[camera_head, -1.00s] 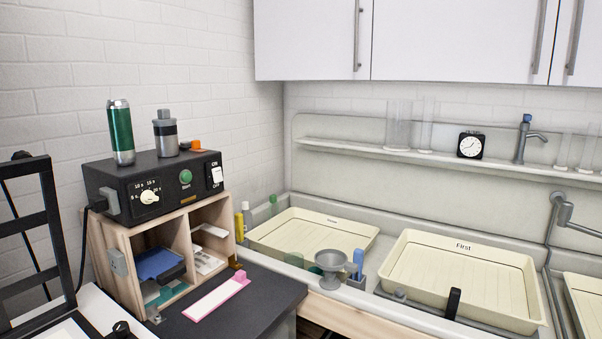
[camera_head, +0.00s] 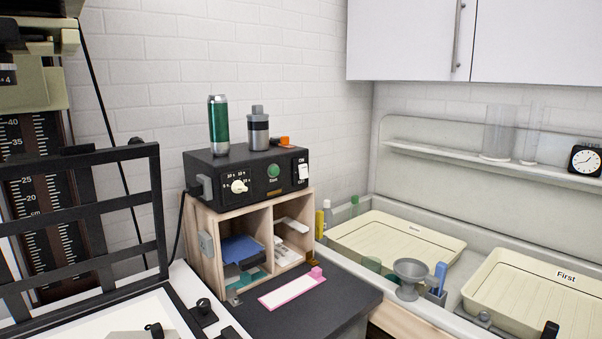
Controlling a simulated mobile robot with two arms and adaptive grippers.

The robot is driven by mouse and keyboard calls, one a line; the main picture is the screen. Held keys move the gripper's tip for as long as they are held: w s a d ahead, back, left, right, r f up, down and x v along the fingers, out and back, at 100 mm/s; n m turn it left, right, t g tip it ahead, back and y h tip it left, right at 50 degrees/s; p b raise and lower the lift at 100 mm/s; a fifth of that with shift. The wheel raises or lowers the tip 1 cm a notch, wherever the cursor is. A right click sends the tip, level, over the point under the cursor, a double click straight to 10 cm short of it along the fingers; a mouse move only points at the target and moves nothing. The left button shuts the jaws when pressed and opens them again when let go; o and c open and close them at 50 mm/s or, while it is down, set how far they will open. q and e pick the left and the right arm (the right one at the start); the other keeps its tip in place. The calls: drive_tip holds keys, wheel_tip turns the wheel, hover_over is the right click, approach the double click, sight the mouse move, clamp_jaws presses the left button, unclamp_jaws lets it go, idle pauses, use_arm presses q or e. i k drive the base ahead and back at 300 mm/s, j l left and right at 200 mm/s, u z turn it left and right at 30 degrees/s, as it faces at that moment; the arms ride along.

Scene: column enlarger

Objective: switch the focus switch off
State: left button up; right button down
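A white rocker switch (camera_head: 303,171) marked ON above and OFF below sits at the right end of the front of a black timer box (camera_head: 215,176). I take it to be the focus switch; its rocker position is too small to tell. A green button (camera_head: 273,170) and a white dial (camera_head: 239,186) are to its left on the same face. Neither of my grippers is in view.
The box stands on a wooden cubby shelf (camera_head: 207,222), with a green can (camera_head: 218,125) and a grey canister (camera_head: 258,130) on top. A black easel frame (camera_head: 80,245) fills the left foreground. Cream trays (camera_head: 400,240) lie in the sink at right.

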sight(303, 168)
drive_tip(key=i+l+u, duration=0.1)
drive_tip(key=u, duration=0.25)
drive_tip(key=l+u, duration=0.35)
drive_tip(key=i+l+u, duration=0.1)
drive_tip(key=u, duration=0.2)
drive_tip(key=l+u, duration=0.3)
drive_tip(key=l, duration=1.6)
